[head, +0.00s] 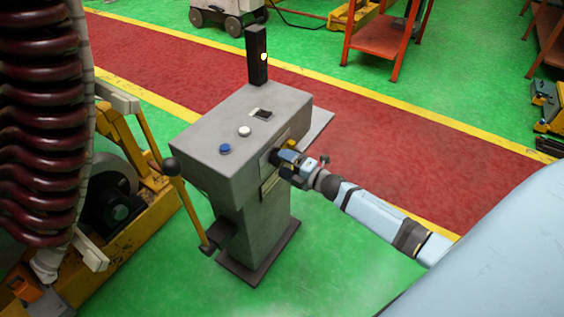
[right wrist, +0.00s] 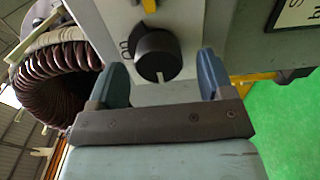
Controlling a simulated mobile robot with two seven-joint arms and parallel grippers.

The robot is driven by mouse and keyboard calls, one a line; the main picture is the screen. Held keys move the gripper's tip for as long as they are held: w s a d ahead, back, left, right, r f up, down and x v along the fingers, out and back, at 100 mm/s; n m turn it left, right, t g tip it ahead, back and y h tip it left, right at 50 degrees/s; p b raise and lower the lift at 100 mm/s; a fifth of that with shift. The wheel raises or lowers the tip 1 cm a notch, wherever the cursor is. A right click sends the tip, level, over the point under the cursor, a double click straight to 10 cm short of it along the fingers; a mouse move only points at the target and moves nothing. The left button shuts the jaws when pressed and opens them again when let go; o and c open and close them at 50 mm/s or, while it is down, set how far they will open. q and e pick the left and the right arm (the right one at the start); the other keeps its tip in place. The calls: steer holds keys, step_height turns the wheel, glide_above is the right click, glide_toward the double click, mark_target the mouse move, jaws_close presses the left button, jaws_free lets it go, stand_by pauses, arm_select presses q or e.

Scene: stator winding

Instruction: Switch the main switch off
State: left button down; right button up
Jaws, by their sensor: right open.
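The grey control pedestal (head: 240,125) stands in the middle of the head view. In the right wrist view a black round knob (right wrist: 157,55), apparently the main switch, sits on the pedestal's grey face, with a small marking at its left. My right gripper (head: 279,157) is at the pedestal's right side face. Its two blue fingers (right wrist: 164,70) are open, with the knob showing in the gap, nearer the left finger. I cannot tell whether they touch it. In the head view the gripper largely hides the knob. My left gripper is not in view.
The pedestal top has a blue button (head: 225,149), a white button (head: 244,131) and a dark upright post (head: 257,55) with a lit spot. A ball-ended lever (head: 188,205) is at its left. A dark red coil (head: 40,120) and yellow machine stand further left.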

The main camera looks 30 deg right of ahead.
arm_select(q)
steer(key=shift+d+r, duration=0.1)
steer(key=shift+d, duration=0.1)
arm_select(e)
steer(key=v, duration=1.2)
steer(key=shift+s, duration=0.2)
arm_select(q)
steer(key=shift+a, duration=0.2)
arm_select(e)
steer(key=shift+d, duration=0.15)
steer(key=s+a+f+m+g+h, duration=0.1)
steer(key=s+a+m+g, duration=0.1)
steer(key=s+a+m, duration=0.45)
steer(key=s+a+f+m+g+h, duration=0.1)
steer(key=s+a+f+m+g, duration=0.15)
steer(key=a+m, duration=0.55)
steer(key=s+a+m+g+h, duration=0.1)
steer(key=s+a+m+g, duration=0.1)
steer(key=s+a+m, duration=0.55)
arm_select(q)
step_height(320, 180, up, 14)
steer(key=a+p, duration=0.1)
steer(key=p, duration=1.7)
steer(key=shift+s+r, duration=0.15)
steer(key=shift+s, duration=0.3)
arm_select(e)
step_height(320, 180, up, 14)
steer(key=w+n, duration=0.2)
steer(key=shift+t+h, duration=0.3)
steer(key=shift+t, duration=0.15)
